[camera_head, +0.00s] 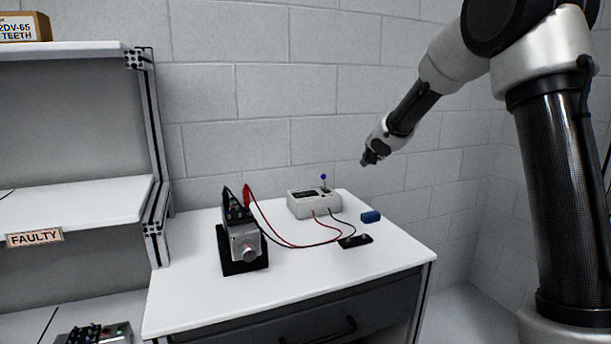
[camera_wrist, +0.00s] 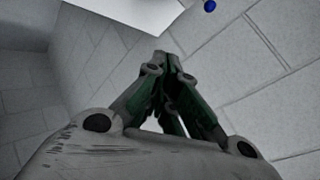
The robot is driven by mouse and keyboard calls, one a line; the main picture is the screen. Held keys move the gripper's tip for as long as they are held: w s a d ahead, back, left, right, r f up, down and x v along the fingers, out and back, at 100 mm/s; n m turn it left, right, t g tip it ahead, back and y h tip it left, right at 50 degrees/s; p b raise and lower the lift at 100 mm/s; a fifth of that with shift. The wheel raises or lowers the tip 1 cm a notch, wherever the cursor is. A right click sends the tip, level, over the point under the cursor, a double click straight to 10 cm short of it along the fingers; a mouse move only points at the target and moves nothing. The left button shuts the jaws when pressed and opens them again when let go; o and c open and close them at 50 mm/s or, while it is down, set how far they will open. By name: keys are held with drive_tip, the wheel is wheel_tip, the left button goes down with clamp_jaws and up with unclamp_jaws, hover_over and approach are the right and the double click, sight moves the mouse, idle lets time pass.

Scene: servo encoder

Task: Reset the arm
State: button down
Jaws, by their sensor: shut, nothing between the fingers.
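My arm comes in from the upper right of the head view. My gripper (camera_head: 370,158) is raised in the air above and to the right of the white table (camera_head: 190,300). In the wrist view my gripper (camera_wrist: 160,62) has its fingers together, with nothing between them. Behind it in that view are mostly grey block walls, with a blue knob (camera_wrist: 209,6) at the top edge.
On the table stand a metal servo (camera_head: 245,243) on a black base, a white box (camera_head: 314,204) with a blue-tipped lever, a blue block (camera_head: 371,216) and a black flat piece (camera_head: 355,241). Red and black leads run between. A shelf labelled FAULTY (camera_head: 35,238) stands left.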

drive_tip(key=s+d+f+n+g+h, duration=0.25)
drive_tip(key=s+d+n, duration=0.2)
drive_tip(key=s, duration=0.75)
drive_tip(key=s+d+f+n+g+h, duration=0.15)
drive_tip(key=s+d+n+g, duration=0.35)
drive_tip(key=s, duration=0.6)
drive_tip(key=s+r+y, duration=0.1)
drive_tip(key=s+r, duration=0.1)
drive_tip(key=s, duration=1.1)
drive_tip(key=s+r+t+y, duration=0.1)
drive_tip(key=s+r, duration=0.1)
drive_tip(key=s, duration=1.2)
drive_tip(key=shift+s+d+y, duration=0.2)
drive_tip(key=shift+d+y, duration=0.2)
drive_tip(key=shift+d, duration=0.05)
drive_tip(key=shift+t, duration=0.25)
